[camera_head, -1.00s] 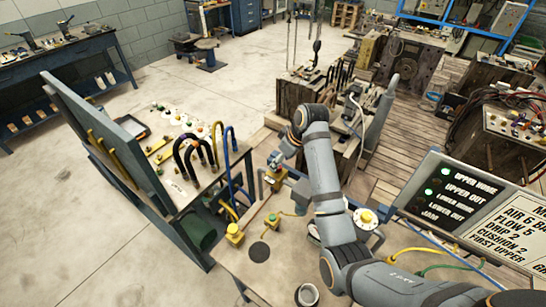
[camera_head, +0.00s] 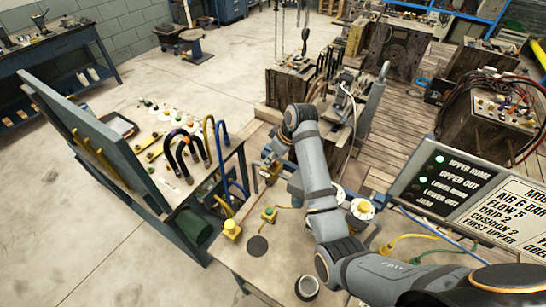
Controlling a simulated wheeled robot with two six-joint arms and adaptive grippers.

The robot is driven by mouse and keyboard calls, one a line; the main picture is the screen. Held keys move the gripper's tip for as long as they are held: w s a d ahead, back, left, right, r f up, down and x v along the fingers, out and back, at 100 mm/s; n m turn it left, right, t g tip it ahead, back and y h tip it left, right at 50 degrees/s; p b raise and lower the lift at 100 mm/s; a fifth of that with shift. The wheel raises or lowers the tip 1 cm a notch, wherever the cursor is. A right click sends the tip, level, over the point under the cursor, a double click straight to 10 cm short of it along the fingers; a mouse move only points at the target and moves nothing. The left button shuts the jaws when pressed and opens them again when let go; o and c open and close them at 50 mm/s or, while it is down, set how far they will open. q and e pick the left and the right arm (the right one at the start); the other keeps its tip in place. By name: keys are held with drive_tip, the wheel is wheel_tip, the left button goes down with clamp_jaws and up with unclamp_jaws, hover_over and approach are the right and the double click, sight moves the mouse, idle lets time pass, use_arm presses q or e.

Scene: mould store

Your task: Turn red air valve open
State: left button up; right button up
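My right arm comes in from the lower right and bends over the pale bench (camera_head: 225,270). Its wrist end, with the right gripper (camera_head: 268,168), points down and left beside small blue and brass fittings at the bench's far edge. The fingers are too small and partly hidden, so their opening cannot be told. I cannot clearly make out a red valve; it may be hidden by the wrist or too small. A small yellow fitting with a green top (camera_head: 269,214) stands on the bench, nearer than the gripper. My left gripper is not in view.
A white round flange with a yellow knob (camera_head: 362,209) is right of my forearm. A status panel (camera_head: 455,185) stands at right. A hose rack (camera_head: 175,190) is at left.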

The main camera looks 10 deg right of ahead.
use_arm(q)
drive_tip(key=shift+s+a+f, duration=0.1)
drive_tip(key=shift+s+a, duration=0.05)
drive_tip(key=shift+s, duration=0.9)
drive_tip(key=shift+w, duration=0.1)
use_arm(e)
drive_tip(key=shift+n, duration=0.4)
drive_tip(key=n, duration=0.1)
drive_tip(key=n+g, duration=0.1)
drive_tip(key=shift+w+d+r+n+y, duration=0.1)
drive_tip(key=shift+w+d+n+y, duration=0.05)
drive_tip(key=shift+n+y, duration=0.25)
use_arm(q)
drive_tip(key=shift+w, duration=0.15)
use_arm(e)
drive_tip(key=n+g, duration=0.1)
drive_tip(key=n, duration=0.2)
drive_tip(key=n+g, duration=0.1)
drive_tip(key=n, duration=0.2)
drive_tip(key=shift+w+y, duration=0.1)
drive_tip(key=shift+y, duration=0.2)
drive_tip(key=o, duration=1.1)
drive_tip(key=shift+o, duration=0.2)
